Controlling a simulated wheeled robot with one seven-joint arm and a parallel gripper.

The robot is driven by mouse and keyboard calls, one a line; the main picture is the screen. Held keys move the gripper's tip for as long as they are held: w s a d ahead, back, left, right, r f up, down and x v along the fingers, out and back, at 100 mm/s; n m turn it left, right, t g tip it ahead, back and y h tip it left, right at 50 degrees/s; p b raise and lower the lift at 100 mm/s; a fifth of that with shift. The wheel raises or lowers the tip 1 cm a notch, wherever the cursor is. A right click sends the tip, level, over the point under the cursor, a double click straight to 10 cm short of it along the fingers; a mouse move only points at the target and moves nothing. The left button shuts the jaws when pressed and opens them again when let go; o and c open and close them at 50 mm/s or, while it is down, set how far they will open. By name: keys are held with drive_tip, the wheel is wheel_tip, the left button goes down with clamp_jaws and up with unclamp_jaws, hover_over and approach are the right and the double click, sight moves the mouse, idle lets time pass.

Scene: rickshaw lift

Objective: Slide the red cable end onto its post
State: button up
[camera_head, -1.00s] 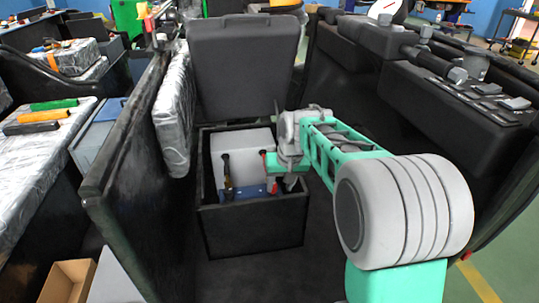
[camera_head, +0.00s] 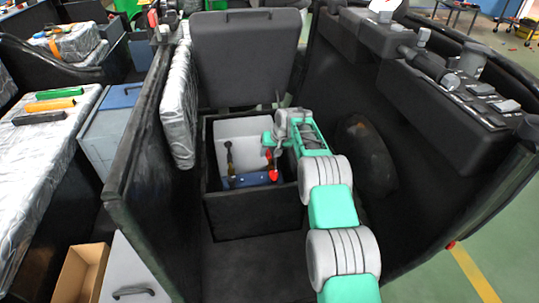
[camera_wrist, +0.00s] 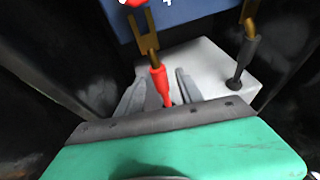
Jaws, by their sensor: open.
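In the wrist view, my gripper (camera_wrist: 161,77) is open, its two grey fingers on either side of the red cable end (camera_wrist: 160,82). The red sleeve carries a brass forked terminal (camera_wrist: 145,38) pointing up the picture. At the top edge, part of a red post (camera_wrist: 133,3) shows beside a white plus mark on the blue panel (camera_wrist: 205,12). The fork tip appears just below this post, apart from it in the picture. In the head view, my gripper (camera_head: 272,145) is over the right side of the black box, near red parts (camera_head: 272,174); its fingers are hard to make out.
A black cable end (camera_wrist: 241,65) with a brass terminal stands to the right in the wrist view. The pale battery (camera_head: 240,135) sits inside the black box (camera_head: 252,215), whose walls surround it. An upright dark lid or seat back (camera_head: 247,55) stands behind.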

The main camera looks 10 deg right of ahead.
drive_tip(key=shift+w+a+f, duration=0.1)
drive_tip(key=shift+w+f, duration=0.05)
drive_tip(key=shift+f, duration=0.25)
clamp_jaws()
idle(1.2)
